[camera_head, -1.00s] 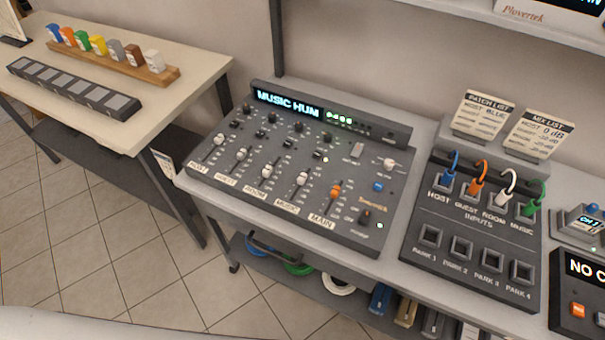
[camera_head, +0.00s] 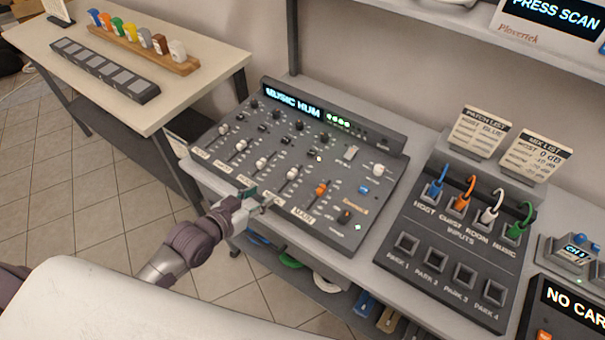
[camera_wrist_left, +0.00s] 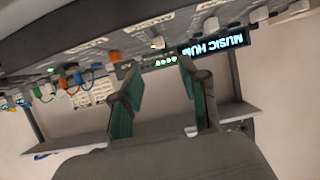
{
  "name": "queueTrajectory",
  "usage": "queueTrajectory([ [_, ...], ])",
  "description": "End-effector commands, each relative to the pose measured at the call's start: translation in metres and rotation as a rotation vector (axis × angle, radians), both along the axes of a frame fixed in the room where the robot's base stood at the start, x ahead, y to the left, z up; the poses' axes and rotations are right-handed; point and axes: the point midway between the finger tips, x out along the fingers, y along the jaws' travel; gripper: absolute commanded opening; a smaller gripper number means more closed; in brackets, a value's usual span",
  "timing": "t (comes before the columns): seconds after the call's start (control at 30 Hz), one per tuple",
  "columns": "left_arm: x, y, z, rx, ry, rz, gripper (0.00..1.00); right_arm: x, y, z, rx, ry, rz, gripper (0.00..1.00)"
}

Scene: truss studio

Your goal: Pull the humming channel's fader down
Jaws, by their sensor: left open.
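The grey mixing console (camera_head: 340,225) has a display (camera_head: 292,103) reading "MUSIC HUM". The white MUSIC fader knob (camera_head: 292,173) sits in the fourth slot, left of the orange MAIN fader (camera_head: 321,189). My left gripper (camera_head: 257,195) is at the console's front edge, near the ROOM and MUSIC labels, partly covering that edge. It is open and empty. In the left wrist view, tilted nearly upside down, its green-padded fingers (camera_wrist_left: 158,72) are apart. A white knob (camera_wrist_left: 157,42), apparently MUSIC, shows beyond them, roughly in line with the gap. My right gripper is out of view.
The white ROOM fader (camera_head: 261,162) stands left of the MUSIC one. A patch panel (camera_head: 440,245) with colored cables is to the right, with two list cards behind it. A side table (camera_head: 180,95) stands left across a gap. A shelf is overhead.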

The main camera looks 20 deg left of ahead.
Motion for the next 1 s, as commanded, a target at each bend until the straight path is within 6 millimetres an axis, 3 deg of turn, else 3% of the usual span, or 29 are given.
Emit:
queueTrajectory([
  [0.1, 0.005, -0.004, 0.007, -0.005, -0.013, -0.009, 0.44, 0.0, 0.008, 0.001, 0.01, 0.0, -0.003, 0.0],
  [0.33, 0.039, -0.016, -0.006, -0.006, -0.014, -0.006, 0.44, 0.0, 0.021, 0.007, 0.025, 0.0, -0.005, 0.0],
  [0.7, 0.102, -0.04, -0.036, -0.004, -0.012, -0.008, 0.44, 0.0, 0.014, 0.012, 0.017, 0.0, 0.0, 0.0],
  [1.0, 0.12, -0.046, -0.045, -0.003, -0.012, -0.008, 0.44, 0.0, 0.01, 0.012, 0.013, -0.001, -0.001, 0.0],
])
